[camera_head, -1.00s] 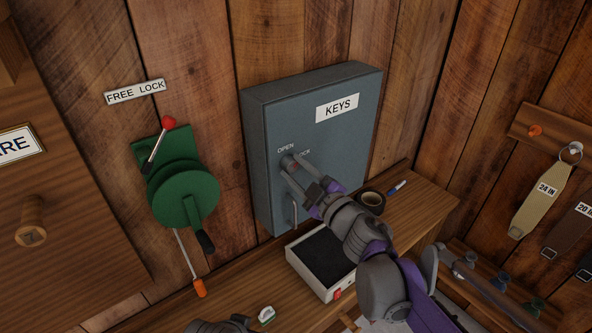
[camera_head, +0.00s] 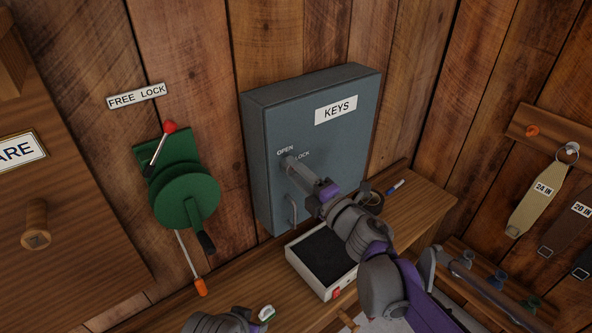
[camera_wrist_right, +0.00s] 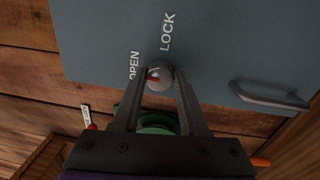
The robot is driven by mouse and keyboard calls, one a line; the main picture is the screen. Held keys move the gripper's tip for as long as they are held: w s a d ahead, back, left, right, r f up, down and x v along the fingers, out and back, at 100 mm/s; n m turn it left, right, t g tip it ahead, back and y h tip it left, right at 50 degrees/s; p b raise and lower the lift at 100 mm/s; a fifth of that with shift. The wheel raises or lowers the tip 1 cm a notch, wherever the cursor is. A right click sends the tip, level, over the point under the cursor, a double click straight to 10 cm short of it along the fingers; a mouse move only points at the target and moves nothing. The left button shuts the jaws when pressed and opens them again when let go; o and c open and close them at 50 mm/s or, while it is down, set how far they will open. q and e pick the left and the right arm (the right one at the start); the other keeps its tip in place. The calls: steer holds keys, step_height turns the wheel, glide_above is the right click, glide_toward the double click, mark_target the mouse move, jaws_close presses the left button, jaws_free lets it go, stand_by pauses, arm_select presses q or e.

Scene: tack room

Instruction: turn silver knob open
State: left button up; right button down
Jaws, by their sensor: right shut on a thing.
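The silver knob (camera_wrist_right: 160,77) is on the front of the grey-blue key cabinet (camera_head: 346,138). In the right wrist view its red mark is on the left side, toward the word OPEN; the word LOCK is above it. My right gripper (camera_head: 290,165) is shut on the knob, with one finger on each side of it in the right wrist view (camera_wrist_right: 160,85). In the head view the fingers hide most of the knob. Part of my left arm shows at the bottom edge of the head view, and its gripper's jaws are not clear.
The cabinet's handle (camera_head: 292,209) is below the knob. A shelf (camera_head: 424,205) below the cabinet holds a dark-topped white box (camera_head: 339,287), a tape roll (camera_head: 373,202) and a pen (camera_head: 396,187). A green winch (camera_head: 185,190) with a red-tipped lever is on the wall at left.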

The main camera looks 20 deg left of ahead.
steer(key=shift+n, duration=0.7)
steer(key=shift+c, duration=2.2)
jaws_free()
steer(key=v, duration=1.1)
steer(key=shift+b, duration=0.45)
steer(key=shift+w, duration=0.1)
